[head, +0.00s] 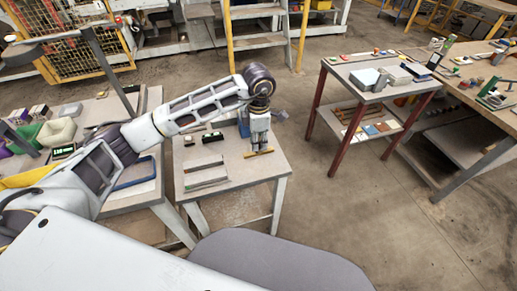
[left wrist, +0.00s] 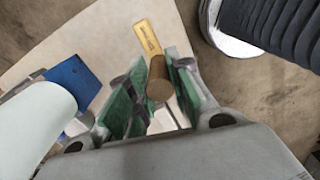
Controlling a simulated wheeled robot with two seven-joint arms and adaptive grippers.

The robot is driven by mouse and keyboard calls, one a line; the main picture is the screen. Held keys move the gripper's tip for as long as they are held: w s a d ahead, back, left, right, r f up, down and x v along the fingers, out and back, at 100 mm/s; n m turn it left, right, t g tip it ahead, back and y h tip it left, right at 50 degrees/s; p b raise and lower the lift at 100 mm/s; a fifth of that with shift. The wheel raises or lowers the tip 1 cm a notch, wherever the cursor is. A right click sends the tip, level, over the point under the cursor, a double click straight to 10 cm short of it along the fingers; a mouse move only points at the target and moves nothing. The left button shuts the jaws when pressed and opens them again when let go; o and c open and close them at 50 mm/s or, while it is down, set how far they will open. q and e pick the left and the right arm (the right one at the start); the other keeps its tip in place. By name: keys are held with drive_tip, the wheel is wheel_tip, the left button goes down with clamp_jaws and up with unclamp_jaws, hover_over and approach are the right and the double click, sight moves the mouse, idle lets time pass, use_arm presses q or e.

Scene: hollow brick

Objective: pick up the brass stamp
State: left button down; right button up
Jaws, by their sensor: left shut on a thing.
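My left gripper (head: 259,146) is over the right part of the small table, pointing down. In the left wrist view its green-padded fingers (left wrist: 155,95) are closed around a brownish-gold cylinder, which I take to be the brass stamp (left wrist: 159,80). My right gripper is in neither view.
A blue object (left wrist: 74,82) is near the gripper. Grey bars (head: 205,173) lie on the small table (head: 236,172). Another table (head: 345,70) stands right.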

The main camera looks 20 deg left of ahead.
use_arm(q)
drive_tip(key=shift+r, duration=0.8)
drive_tip(key=c, duration=1.8)
unclamp_jaws()
drive_tip(key=c, duration=0.3)
drive_tip(key=shift+m, duration=0.4)
